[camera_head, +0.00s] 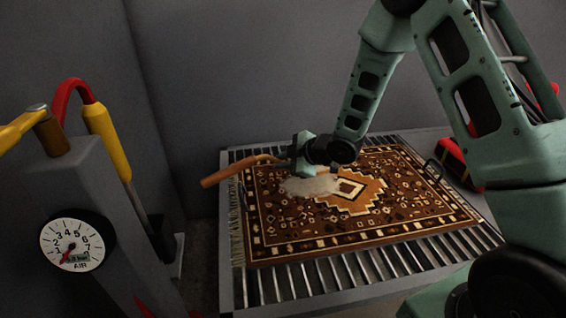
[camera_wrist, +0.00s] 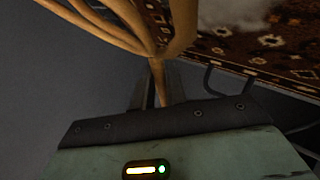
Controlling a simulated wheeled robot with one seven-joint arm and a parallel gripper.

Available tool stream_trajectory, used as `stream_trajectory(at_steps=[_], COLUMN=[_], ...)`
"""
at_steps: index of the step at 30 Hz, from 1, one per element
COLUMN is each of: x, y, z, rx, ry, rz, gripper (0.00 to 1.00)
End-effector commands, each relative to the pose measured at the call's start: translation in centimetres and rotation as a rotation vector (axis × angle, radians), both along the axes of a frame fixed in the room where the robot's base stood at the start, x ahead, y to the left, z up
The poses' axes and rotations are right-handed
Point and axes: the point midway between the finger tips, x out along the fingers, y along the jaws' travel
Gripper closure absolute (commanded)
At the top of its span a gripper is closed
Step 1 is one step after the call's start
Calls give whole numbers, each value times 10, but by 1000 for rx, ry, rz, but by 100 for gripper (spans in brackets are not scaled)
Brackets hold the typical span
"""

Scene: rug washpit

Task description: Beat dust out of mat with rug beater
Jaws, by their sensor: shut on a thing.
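The mat (camera_head: 420,207), brown and cream with a patterned border and fringe, lies flat on a slatted metal rack. A pale grey dusty patch (camera_head: 308,187) covers part of it left of the central medallion. My gripper (camera_head: 300,153) is above the mat's far left part, shut on the rug beater (camera_head: 232,172). The beater's orange-brown length sticks out to the left in the head view. In the wrist view, its curved cane strands (camera_wrist: 125,30) meet at a stem between my fingers (camera_wrist: 157,88). Part of the mat also shows there at upper right (camera_wrist: 270,40).
The slatted rack (camera_head: 232,290) has dark handles at its sides. A grey post with an air gauge (camera_head: 72,244) and yellow-red hose fittings (camera_head: 102,125) stands at left. A red and black object (camera_head: 452,160) is at the rack's right. Grey walls close in behind.

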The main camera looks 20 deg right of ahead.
Motion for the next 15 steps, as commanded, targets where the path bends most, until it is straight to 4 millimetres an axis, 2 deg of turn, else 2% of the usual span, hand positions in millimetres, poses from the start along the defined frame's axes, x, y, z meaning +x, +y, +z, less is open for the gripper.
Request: stream_trajectory(at_steps=[1, 3, 11, 15], x=[0, 0, 0, 0], y=[0, 0, 0, 0], z=[10, 12, 10, -2], rx=[0, 1, 1, 1], ry=[-2, -1, -1, 0], rz=[1, 0, 0, -1], gripper=[100, 100, 100, 100])
